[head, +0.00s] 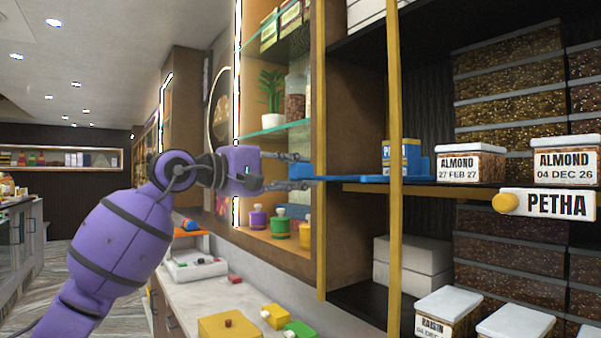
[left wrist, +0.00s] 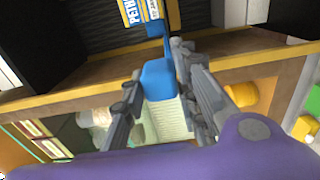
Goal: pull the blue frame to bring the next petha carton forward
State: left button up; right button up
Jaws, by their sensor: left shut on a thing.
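The blue frame (head: 345,179) lies along the shelf and sticks out past the shelf's left end. A yellow and blue petha carton (head: 393,160) stands upright at the frame, partly behind a yellow post; its label also shows in the left wrist view (left wrist: 138,12). My left gripper (head: 300,171) is shut on the blue frame at its outer end. In the left wrist view, the frame's blue end block (left wrist: 158,80) sits between the two fingers. My right gripper is in neither view.
A yellow upright post (head: 394,100) stands in front of the carton. White-lidded almond boxes (head: 470,163) and a PETHA sign (head: 547,205) are to the right. Small bottles (head: 279,222) stand in the niche below my gripper. A pale counter (head: 235,300) lies lower down.

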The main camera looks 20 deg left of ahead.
pick_arm(q)
jog(key=shift+v, duration=0.8)
jog(key=shift+s+a, duration=0.3)
jog(key=shift+s, duration=0.05)
jog(key=shift+v, duration=0.8)
jog(key=shift+s+a, duration=0.3)
jog(key=shift+s, duration=0.1)
jog(key=shift+s+a, duration=0.4)
jog(key=shift+s, duration=0.15)
jog(key=shift+s+a, duration=0.3)
jog(key=shift+s, duration=0.1)
jog(key=o, duration=2.1)
jog(key=shift+c, duration=0.2)
jog(key=v, duration=0.8)
jog(key=shift+b, duration=0.3)
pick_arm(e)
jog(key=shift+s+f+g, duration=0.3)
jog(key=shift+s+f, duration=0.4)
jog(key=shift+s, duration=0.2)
